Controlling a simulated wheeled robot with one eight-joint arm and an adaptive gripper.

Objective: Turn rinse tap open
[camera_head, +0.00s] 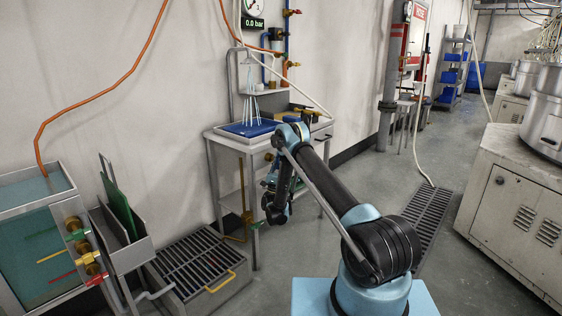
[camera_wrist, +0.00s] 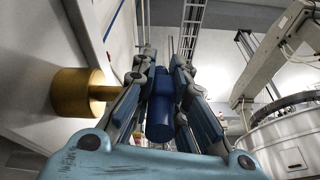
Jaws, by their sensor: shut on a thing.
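In the wrist view the two fingers of my gripper (camera_wrist: 162,75) close on a dark blue cylindrical handle (camera_wrist: 159,118) between their pads. A brass fitting (camera_wrist: 78,93) sits left of the fingers on a pale panel, and its stem runs towards the gripper. The handle seems to be part of this brass tap, but the fingers hide the join. In the head view my gripper is low beside the right front of the wash stand, mostly hidden by my arm. A little brass (camera_head: 269,157) shows beside it. The handle's angle cannot be told.
The wash stand (camera_head: 226,142) holds a blue tray (camera_head: 240,129) under thin pale strands. A floor grate (camera_head: 195,262) and a tank (camera_head: 38,245) with several coloured taps stand at left. A grey cabinet (camera_head: 515,215) is at right. Open floor lies between.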

